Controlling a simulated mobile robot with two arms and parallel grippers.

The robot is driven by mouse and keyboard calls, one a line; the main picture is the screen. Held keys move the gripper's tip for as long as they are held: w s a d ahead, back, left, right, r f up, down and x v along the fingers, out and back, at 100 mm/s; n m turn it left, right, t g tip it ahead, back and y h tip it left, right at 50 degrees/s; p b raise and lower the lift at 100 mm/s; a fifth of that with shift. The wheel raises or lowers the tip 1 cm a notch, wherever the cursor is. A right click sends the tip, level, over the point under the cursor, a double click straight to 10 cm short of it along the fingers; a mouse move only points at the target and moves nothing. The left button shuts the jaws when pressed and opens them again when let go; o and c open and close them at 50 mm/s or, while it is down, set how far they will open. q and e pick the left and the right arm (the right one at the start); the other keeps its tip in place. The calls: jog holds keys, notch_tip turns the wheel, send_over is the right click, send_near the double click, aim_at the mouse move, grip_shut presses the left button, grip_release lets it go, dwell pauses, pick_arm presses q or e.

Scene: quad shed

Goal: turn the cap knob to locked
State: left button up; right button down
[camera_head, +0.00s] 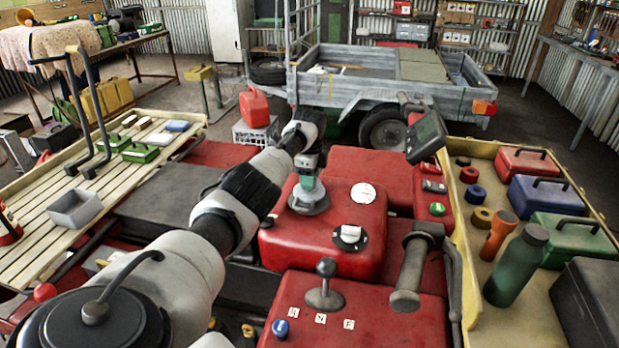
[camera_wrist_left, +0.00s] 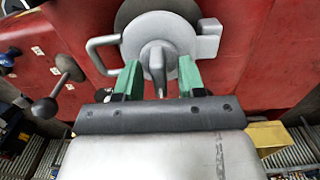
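The grey round cap (camera_head: 309,202) sits on top of the red tank (camera_head: 340,255) in the head view, partly hidden under my left gripper (camera_head: 308,182). In the left wrist view the cap (camera_wrist_left: 200,42) has a loop handle at its left and a flat tab at its right. Its raised knob ridge (camera_wrist_left: 157,62) points down the picture. The green fingertips of my left gripper (camera_wrist_left: 159,78) stand open on either side of this ridge, with a gap visible on both sides. Whether either finger touches the cap face is unclear. My right gripper is not in view.
A black dial with a white knob (camera_head: 350,237) and a round white label (camera_head: 363,193) are on the tank. A gear lever (camera_head: 325,285) and a handlebar grip (camera_head: 408,285) stand nearer. A yellow-edged tray with toolboxes and a green bottle (camera_head: 515,266) lies right.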

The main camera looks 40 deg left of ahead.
pick_arm(q)
notch_tip(320, 180, up, 11)
jog(key=b, duration=0.1)
dwell(0.3)
jog(key=shift+f, duration=0.1)
dwell(0.4)
